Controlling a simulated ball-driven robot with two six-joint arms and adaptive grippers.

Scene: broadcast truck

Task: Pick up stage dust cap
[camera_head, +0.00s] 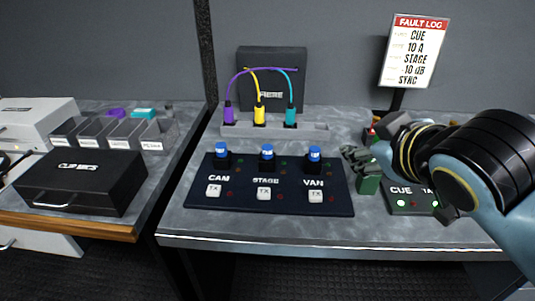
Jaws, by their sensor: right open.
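A dark panel (240,199) on the right desk is marked CAM, STAGE and VAN. Above the STAGE label stands a small dark post with a blue top (267,151); similar blue-topped posts stand above CAM (222,151) and VAN (314,153). I cannot tell for sure which part is the stage dust cap. My right gripper (355,158) is open, low over the desk just right of the panel and the VAN post. A green block (367,185) shows just below it. No object shows between its fingers. My left gripper is not in view.
Purple, yellow (260,116) and cyan plugs with cables stand in a grey rack (318,130) behind the panel. A CUE box (402,201) sits under my right arm. A fault log sign (414,51) stands behind. The left desk holds a black case (80,183) and dividers (125,133).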

